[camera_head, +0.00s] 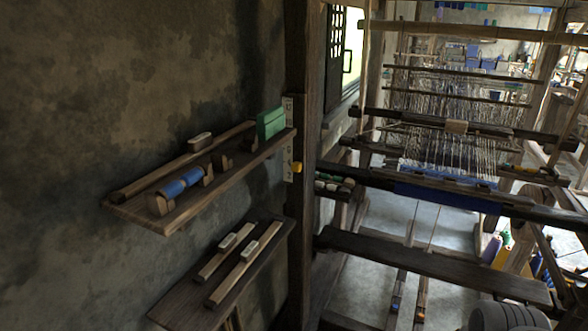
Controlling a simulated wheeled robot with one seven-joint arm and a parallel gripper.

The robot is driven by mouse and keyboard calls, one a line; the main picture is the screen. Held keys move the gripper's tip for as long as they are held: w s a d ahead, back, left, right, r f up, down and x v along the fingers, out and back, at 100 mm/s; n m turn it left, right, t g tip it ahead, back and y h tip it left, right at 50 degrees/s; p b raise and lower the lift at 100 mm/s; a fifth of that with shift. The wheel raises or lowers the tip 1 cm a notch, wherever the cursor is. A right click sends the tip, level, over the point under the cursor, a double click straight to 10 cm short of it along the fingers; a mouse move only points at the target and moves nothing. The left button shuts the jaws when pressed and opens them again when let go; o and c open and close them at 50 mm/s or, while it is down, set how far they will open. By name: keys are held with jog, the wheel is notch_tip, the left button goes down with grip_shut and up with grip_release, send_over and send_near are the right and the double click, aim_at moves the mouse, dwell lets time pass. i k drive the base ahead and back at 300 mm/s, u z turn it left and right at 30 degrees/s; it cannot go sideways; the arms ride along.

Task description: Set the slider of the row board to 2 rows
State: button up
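The row board (288,172) is a narrow pale upright strip with dark marks, fixed by the dark wooden post near the right end of the upper shelf. The shelf end hides part of its middle. Its slider appears to be the small yellow knob (297,167), which sits on the lower part of the strip, just below the shelf. The marks are too small to read, so I cannot tell which row number the knob is at.
The upper shelf (230,183) holds blue spools, a green box (270,123) and wooden pieces. A lower shelf (185,305) holds two long wooden pieces. The loom (440,265) with dark beams fills the right side. The wall left of the shelves is bare.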

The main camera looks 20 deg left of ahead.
aim_at(296, 167)
jog(key=z, duration=0.65)
jog(key=i, duration=0.65)
jog(key=u, duration=3.65)
